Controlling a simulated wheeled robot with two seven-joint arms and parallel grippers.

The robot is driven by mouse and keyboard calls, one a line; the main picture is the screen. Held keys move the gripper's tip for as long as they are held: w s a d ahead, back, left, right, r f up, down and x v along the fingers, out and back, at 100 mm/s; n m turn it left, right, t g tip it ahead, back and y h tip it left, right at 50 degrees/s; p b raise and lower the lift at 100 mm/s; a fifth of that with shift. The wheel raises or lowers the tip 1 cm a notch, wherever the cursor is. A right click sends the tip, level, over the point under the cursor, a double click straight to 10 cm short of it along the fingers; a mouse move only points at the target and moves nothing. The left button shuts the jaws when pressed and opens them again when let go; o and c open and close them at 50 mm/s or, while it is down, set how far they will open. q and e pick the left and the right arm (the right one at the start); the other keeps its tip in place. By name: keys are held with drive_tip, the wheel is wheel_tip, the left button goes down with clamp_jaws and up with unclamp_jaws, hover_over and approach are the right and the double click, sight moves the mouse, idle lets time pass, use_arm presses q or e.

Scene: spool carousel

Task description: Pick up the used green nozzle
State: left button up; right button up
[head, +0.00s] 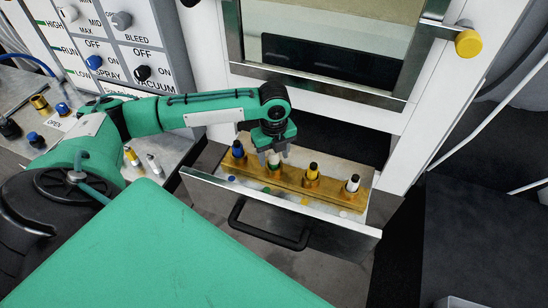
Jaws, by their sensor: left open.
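The green nozzle (273,173) stands in a brass-coloured rack (332,193) inside the pulled-out drawer, second from the left. My left gripper (273,160) points down over it, jaws open, with the fingertips at or just above its top. The gripper hides most of the nozzle's upper part, and I cannot tell whether the fingers touch it. My right gripper is not in view.
Beside it in the rack stand a blue nozzle (237,151), a yellow nozzle (312,173) and a white nozzle (352,184). The open drawer (285,232) has a black handle (262,231). A switch panel (105,50) is at upper left; a side bench holds loose parts.

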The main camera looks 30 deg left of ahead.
use_arm(q)
drive_tip(key=c, duration=1.1)
drive_tip(key=shift+o, duration=0.2)
